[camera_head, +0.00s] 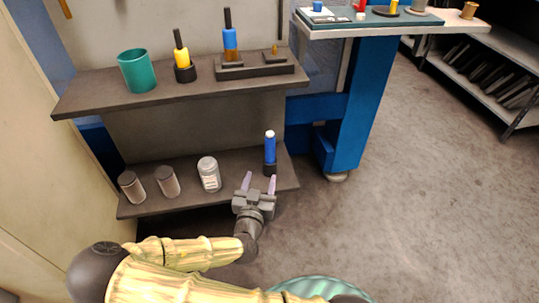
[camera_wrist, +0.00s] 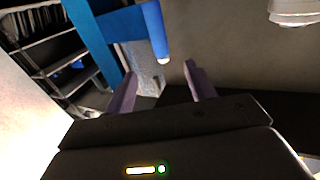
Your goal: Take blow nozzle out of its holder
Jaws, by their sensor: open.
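The blow nozzle, which I take to be the blue cylinder with a white tip (camera_head: 270,147), stands upright in a small dark holder (camera_head: 270,170) at the right end of the lower shelf (camera_head: 232,184). In the wrist view, which looks upside down, the nozzle (camera_wrist: 153,28) shows at the top centre with its white tip downward. Its holder is not clearly seen there. My gripper (camera_head: 260,182) is open and empty in front of the shelf's right end, its fingers pointing toward the nozzle. The fingers (camera_wrist: 159,70) also show in the wrist view, apart, with the nozzle beyond them.
A white jar (camera_head: 209,176) and two grey-brown cylinders (camera_head: 167,182) stand left on the lower shelf. The upper shelf (camera_head: 110,95) overhangs, bearing a green cup (camera_head: 137,72) and holders with upright tools. A blue bench leg (camera_head: 350,120) stands to the right.

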